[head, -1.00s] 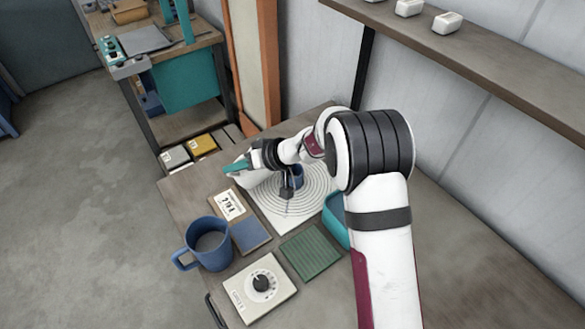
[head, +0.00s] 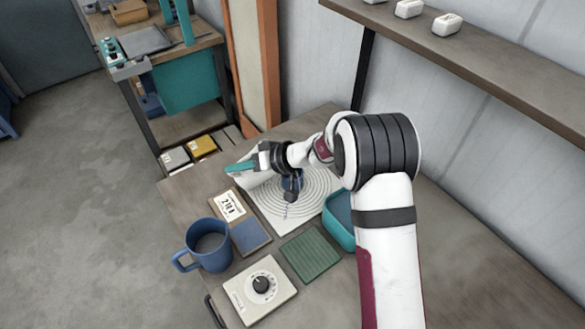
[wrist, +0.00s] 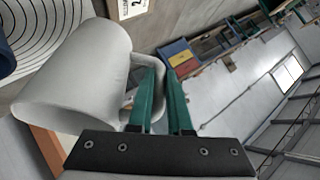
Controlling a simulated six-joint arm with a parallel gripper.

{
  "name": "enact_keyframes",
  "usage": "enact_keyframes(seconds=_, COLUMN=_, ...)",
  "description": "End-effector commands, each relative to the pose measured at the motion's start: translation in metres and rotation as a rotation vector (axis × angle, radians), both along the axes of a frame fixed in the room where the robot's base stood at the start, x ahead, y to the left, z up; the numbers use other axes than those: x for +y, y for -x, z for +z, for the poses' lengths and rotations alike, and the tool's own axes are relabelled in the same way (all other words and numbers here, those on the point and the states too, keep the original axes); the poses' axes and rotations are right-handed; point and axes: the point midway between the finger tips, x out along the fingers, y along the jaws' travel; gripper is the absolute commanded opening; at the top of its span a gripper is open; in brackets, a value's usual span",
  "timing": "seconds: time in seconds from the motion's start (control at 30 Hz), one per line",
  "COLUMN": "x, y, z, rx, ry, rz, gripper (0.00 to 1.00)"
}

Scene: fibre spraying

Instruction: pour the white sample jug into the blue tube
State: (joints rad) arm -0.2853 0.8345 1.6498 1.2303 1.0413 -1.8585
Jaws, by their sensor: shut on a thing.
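The white sample jug (wrist: 75,75) fills the left of the wrist view, and part of it shows in the head view (head: 258,180). My gripper (head: 238,167) is shut on the jug's handle; its teal fingers also show in the wrist view (wrist: 163,85). The jug looks tipped over, but its exact angle and contents cannot be seen. Whether the jug touches the tube cannot be told.
A blue mug (head: 210,248), a labelled card (head: 230,205), a green pad (head: 310,253) and a dial box (head: 262,286) lie at the front of the table. A teal bin (head: 342,222) stands right of the mat.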

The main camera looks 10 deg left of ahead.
Motion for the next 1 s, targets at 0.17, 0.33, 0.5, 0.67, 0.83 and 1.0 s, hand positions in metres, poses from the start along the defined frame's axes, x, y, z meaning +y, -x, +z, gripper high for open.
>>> enact_keyframes(seconds=0.17, x=-0.0012, y=-0.0010, z=0.0012, rx=0.002, ry=-0.017, rz=-0.001, gripper=0.00)
enact_keyframes(seconds=0.33, x=-0.0019, y=-0.0012, z=0.0019, rx=0.006, ry=-0.034, rz=-0.001, gripper=0.00)
enact_keyframes(seconds=0.5, x=-0.0028, y=-0.0013, z=0.0027, rx=0.009, ry=-0.049, rz=0.001, gripper=0.00)
enact_keyframes(seconds=0.67, x=-0.0036, y=-0.0015, z=0.0035, rx=0.013, ry=-0.062, rz=0.001, gripper=0.00)
enact_keyframes(seconds=0.83, x=-0.0046, y=-0.0018, z=0.0044, rx=0.017, ry=-0.079, rz=0.002, gripper=0.00)
enact_keyframes(seconds=1.0, x=-0.0056, y=-0.0021, z=0.0049, rx=0.021, ry=-0.094, rz=0.002, gripper=0.00)
